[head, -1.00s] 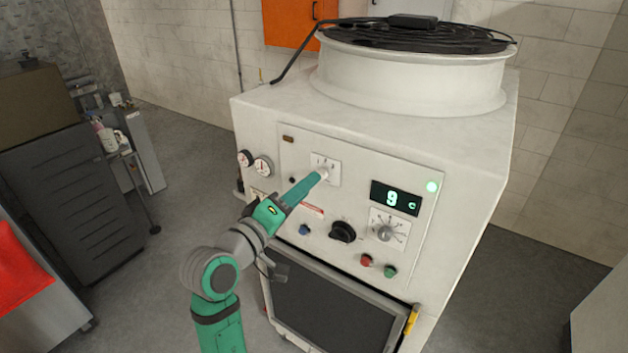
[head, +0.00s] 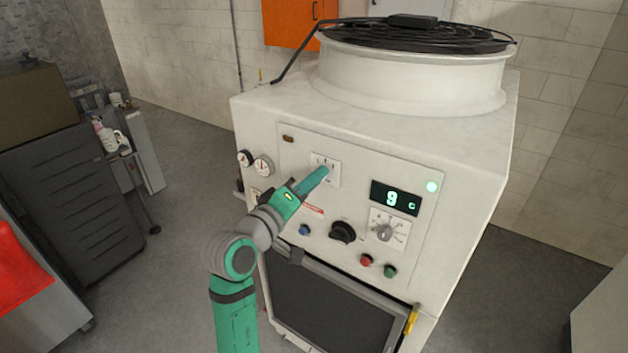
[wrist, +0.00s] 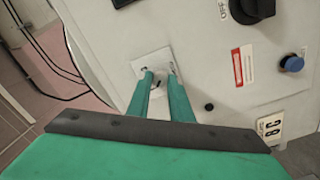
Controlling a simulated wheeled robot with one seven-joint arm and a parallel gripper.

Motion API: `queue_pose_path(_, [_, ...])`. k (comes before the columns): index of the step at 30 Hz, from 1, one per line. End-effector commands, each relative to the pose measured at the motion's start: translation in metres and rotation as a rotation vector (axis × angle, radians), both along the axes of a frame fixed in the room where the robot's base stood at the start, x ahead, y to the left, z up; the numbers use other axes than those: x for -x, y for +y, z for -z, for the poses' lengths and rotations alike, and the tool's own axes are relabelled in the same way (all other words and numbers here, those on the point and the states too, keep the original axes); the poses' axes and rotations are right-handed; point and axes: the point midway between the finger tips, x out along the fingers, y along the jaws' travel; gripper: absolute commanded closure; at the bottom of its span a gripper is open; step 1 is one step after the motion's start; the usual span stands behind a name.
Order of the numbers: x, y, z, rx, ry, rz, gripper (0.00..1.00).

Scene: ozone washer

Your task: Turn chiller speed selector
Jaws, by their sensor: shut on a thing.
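The selector that my gripper reaches sits on a small white plate (head: 334,176) with dark marks, at the upper left of the white chiller's front panel. The plate also shows in the wrist view (wrist: 150,60). My gripper (head: 323,171) points at the plate, its green fingertips against the middle of it. In the wrist view my fingers (wrist: 160,77) are a little apart with the selector's small knob between them, shut on it. The knob itself is mostly hidden by the fingers, so its pointing direction cannot be read.
A black knob (head: 343,231), a silver dial (head: 384,232), red (head: 366,260) and green (head: 390,271) buttons and a blue button (head: 304,229) lie lower on the panel. A lit display (head: 396,197) reads 9. Open floor lies left of the chiller.

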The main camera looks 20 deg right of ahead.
Motion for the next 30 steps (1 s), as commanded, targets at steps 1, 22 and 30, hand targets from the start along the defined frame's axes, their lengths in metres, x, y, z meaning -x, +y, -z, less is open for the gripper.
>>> queue_pose_path(1, [-0.0001,0.0003,0.0005,-0.002,-0.001,-0.001,1.0])
queue_pose_path(22, [-0.0001,0.0003,0.0008,-0.259,-0.329,0.0,1.0])
queue_pose_path(30, [0.0003,0.0004,0.001,-0.384,-0.487,0.0,1.0])
